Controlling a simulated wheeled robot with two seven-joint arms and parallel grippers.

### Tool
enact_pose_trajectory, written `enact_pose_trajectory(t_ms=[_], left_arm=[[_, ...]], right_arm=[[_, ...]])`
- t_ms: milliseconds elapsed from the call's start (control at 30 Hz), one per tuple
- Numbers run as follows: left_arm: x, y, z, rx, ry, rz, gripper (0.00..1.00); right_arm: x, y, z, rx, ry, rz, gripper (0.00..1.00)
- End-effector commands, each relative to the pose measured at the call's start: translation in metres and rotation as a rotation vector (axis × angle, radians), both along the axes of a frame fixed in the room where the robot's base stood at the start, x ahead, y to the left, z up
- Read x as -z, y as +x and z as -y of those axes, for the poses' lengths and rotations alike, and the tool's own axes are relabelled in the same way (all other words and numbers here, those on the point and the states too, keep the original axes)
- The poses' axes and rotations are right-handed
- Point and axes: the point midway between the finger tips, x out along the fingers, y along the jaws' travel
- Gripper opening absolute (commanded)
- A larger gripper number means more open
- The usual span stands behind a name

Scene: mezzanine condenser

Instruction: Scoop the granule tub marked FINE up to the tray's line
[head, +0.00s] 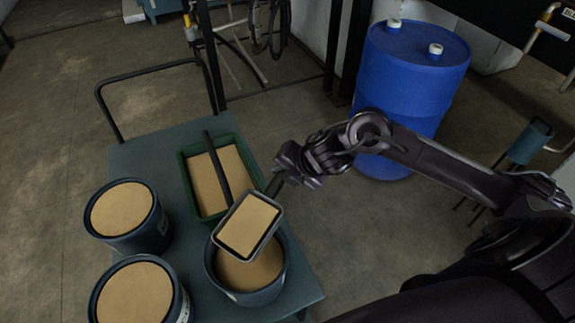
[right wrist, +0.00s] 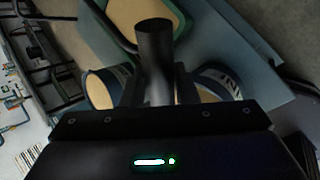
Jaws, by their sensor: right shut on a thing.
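My right gripper (head: 283,176) is shut on the dark handle (right wrist: 154,55) of a scoop. The scoop's rectangular pan (head: 249,224) is full of tan granules and is held over the front right tub (head: 250,295), covering part of its opening. That tub holds tan granules at a lower level than the other two. A green tray (head: 185,180) behind it holds a bed of tan granules; I cannot make out its line. Part of a tub label (right wrist: 235,82) shows in the right wrist view, but its full word cannot be read. My left gripper is not in view.
Two other tubs, one at left (head: 150,232) and one at front (head: 180,300), stand full on the blue-grey cart (head: 152,150). A dark bar (head: 217,165) lies across the tray. A blue drum (head: 410,85) stands on the floor behind my right arm.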

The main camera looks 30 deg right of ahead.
Motion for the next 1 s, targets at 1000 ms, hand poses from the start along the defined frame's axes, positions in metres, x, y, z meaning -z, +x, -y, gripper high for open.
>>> enact_pose_trajectory(t_ms=[1000], left_arm=[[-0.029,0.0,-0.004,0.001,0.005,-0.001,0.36]], right_arm=[[-0.024,0.007,0.011,0.002,0.173,-0.09,0.0]])
